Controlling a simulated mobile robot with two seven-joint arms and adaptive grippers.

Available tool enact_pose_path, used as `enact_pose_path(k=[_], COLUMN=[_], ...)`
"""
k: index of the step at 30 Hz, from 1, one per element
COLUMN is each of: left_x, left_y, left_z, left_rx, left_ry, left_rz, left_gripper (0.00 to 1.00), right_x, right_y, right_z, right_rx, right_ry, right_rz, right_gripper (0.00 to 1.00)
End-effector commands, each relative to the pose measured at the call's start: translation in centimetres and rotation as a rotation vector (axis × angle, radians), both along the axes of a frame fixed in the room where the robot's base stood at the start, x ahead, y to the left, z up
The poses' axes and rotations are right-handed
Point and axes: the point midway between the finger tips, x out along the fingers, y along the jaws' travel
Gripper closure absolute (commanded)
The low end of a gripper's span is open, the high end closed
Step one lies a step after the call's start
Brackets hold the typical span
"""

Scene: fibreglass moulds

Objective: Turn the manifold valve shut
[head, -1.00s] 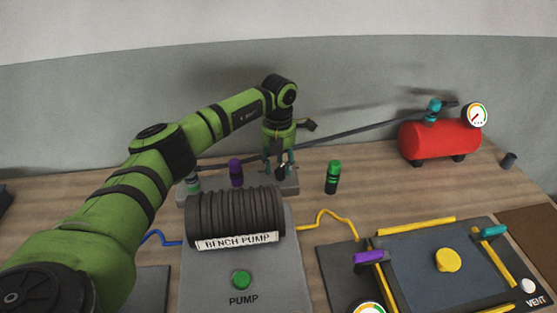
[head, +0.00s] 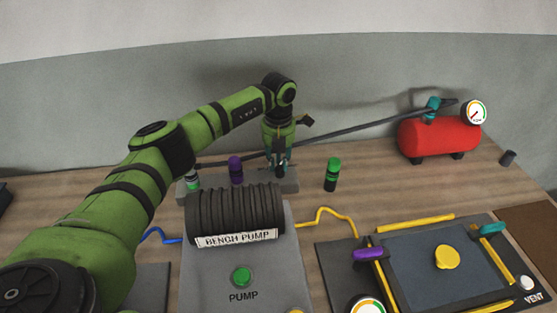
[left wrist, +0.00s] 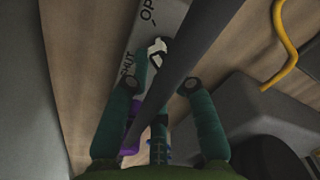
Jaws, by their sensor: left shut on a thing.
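The manifold (head: 215,187) is a low grey block at the back of the bench, behind the bench pump. The manifold valve (head: 281,173) is a small dark knob at its right end, mostly hidden by my fingers. In the left wrist view a white and black part of the valve (left wrist: 157,50) shows beside the lettering SHUT and part of OPEN. My left gripper (head: 281,164) comes down from above and is shut on the valve. In the left wrist view a dark hose crosses in front of the fingers, so the contact is partly hidden. My right gripper is not in view.
A purple-capped fitting (head: 235,170) stands on the manifold; a green-capped bottle (head: 332,174) stands to its right. The bench pump (head: 235,215) lies in front. A dark hose (head: 370,127) runs to the red tank (head: 440,137). The mould (head: 410,268) is front right.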

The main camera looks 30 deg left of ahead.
Motion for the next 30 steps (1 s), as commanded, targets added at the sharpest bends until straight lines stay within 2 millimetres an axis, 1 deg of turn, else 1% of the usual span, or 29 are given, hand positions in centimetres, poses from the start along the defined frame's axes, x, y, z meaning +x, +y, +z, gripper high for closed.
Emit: enact_pose_path(k=[17, 30], left_x=[-0.3, -0.4], left_y=[0.0, -0.2], left_z=[0.1, 0.1], left_rx=[0.001, 0.001], left_ry=[0.001, 0.001], left_rz=[0.519, 0.937], left_gripper=[1.00, 1.00], right_x=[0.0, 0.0], right_y=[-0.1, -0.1], right_z=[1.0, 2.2], right_rx=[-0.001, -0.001], right_ry=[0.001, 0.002], right_rz=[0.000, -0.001], right_gripper=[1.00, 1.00])
